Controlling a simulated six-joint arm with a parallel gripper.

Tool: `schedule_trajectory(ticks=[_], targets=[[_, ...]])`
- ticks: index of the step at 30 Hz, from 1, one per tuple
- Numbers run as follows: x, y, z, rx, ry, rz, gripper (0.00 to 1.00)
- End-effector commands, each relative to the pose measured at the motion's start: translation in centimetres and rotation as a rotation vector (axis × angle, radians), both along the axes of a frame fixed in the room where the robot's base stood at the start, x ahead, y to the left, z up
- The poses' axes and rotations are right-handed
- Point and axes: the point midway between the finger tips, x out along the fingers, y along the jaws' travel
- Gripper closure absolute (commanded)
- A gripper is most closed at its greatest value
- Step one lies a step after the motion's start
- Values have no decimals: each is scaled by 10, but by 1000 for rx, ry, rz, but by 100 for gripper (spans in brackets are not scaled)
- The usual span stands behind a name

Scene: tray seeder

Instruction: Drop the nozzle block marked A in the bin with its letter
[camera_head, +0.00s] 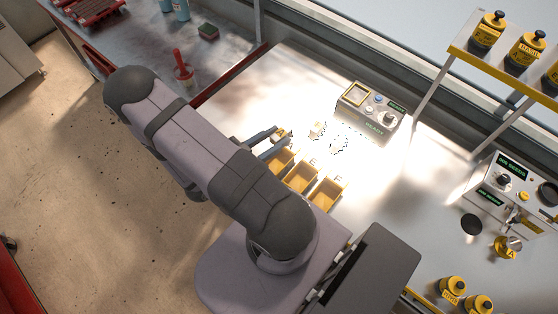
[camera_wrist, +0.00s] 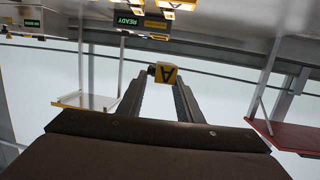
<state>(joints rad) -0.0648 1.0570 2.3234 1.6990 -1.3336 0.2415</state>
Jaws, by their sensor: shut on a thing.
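A yellow nozzle block marked A (camera_wrist: 166,73) is held between the fingertips of my gripper (camera_wrist: 160,80) in the wrist view. In the head view the block (camera_head: 280,133) is small and bright at the tips of my gripper (camera_head: 276,136). Three open yellow bins stand in a row: a left bin (camera_head: 270,168), a middle bin (camera_head: 290,184) and a right bin (camera_head: 316,200). My gripper is just behind the left bin, and my arm hides part of that bin.
Two more pale blocks, one (camera_head: 317,129) and another (camera_head: 335,146), sit on the bright bench to the right of my gripper. A control box reading READY (camera_head: 368,110) stands behind them.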

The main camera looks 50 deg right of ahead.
Motion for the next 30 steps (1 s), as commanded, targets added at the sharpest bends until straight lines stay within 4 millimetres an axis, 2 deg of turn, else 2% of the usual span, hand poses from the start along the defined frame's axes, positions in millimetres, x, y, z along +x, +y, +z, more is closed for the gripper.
schedule_trajectory(ticks=[15, 20, 29, 30], targets=[[0, 0, -49, -1, 0, 1, 93], [0, 0, -55, -1, 0, 1, 93], [0, 0, -55, -1, 0, 1, 93], [0, 0, -55, -1, 0, 1, 61]])
